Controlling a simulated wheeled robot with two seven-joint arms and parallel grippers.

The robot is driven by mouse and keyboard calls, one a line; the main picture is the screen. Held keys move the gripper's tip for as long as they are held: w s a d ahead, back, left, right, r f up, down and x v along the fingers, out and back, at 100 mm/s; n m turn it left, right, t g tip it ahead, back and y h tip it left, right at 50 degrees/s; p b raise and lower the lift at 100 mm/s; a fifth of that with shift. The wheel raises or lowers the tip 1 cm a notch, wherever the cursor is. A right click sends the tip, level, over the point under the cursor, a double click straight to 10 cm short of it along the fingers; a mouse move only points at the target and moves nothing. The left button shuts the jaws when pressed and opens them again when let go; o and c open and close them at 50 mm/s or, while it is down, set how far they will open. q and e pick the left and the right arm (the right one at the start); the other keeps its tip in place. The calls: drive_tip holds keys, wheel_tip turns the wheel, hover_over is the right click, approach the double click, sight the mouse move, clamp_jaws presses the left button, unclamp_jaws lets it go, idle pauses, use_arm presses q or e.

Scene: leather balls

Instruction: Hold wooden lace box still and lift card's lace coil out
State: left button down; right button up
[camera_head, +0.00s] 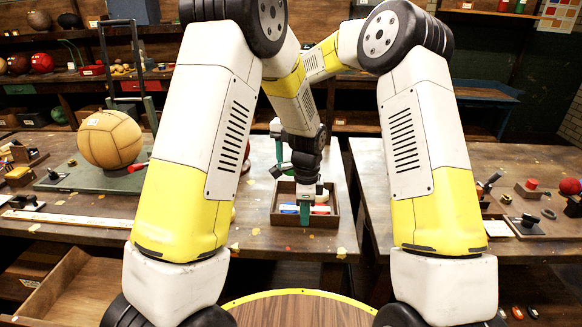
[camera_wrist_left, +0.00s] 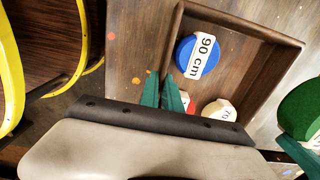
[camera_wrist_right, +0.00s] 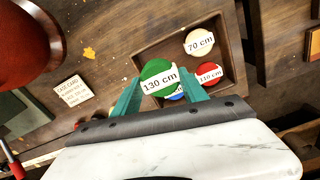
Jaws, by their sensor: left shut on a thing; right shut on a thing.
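The wooden lace box (camera_head: 334,217) stands on the table and also shows in the left wrist view (camera_wrist_left: 262,31). My left gripper (camera_head: 305,212) is shut on its near wall; its green fingers (camera_wrist_left: 163,92) straddle that wall. My right gripper (camera_wrist_right: 160,100) is shut on the green 130 cm lace coil (camera_wrist_right: 157,73), which looks raised above the box. The coil also shows at the right edge of the left wrist view (camera_wrist_left: 304,108). Inside the box lie a blue 90 cm coil (camera_wrist_left: 188,62), a cream 70 cm coil (camera_wrist_right: 200,38) and a red 110 cm coil (camera_wrist_right: 212,70).
A case card (camera_wrist_right: 72,91) lies on the table beside the box; its small print is hard to read. A tan leather ball (camera_head: 110,139) sits on a green stand at the left. A gap separates this table from the right table (camera_head: 450,160).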

use_arm(q)
drive_tip(key=c, duration=1.5)
unclamp_jaws()
